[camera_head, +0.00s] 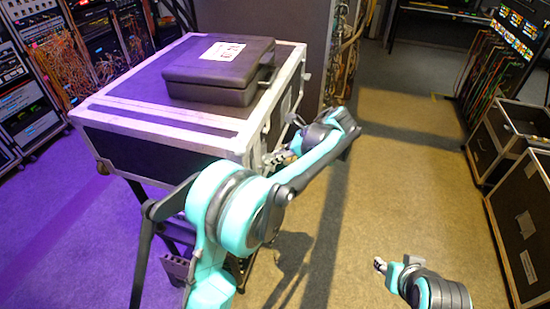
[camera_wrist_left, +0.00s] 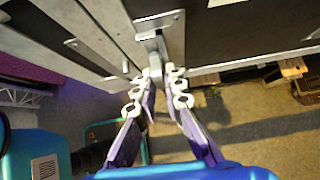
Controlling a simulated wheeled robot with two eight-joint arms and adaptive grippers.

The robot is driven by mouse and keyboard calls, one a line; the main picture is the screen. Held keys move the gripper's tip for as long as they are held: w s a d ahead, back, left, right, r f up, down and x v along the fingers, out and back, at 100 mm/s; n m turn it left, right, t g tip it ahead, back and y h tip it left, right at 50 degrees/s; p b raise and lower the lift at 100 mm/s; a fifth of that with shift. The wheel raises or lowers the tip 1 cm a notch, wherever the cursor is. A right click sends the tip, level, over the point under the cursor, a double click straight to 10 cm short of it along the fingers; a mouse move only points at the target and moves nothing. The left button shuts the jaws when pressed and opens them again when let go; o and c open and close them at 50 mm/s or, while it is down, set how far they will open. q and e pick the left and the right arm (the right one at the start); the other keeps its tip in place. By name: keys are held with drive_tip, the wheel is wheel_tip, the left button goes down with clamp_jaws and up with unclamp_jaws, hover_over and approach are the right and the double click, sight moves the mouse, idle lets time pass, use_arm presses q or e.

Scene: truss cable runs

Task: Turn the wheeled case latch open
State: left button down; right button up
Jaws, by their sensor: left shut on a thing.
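The wheeled case (camera_head: 150,150) is a large black flight case with pale metal edging, at the upper left in the head view. Its side fills the top of the left wrist view (camera_wrist_left: 235,40). A small metal latch (camera_wrist_left: 152,40) sits on a plate on that side. My left gripper (camera_head: 277,158) is beside the case's right side, partly hidden by my arm. In the left wrist view its fingers (camera_wrist_left: 157,76) close together at the tips on the latch's lower end. My right gripper (camera_head: 380,265) is low at the right, away from the case; its finger state is unclear.
A closed black box (camera_head: 218,72) with a white label lies on top of the case. Cable racks (camera_head: 90,45) stand behind at the left. More black cases (camera_head: 520,200) stand along the right edge. The carpet (camera_head: 400,170) between is clear.

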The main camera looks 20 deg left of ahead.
use_arm(q)
drive_tip(key=shift+s+f, duration=0.1)
drive_tip(key=shift+f, duration=0.05)
drive_tip(key=c, duration=1.6)
unclamp_jaws()
drive_tip(key=shift+a, duration=0.1)
drive_tip(key=v, duration=1.2)
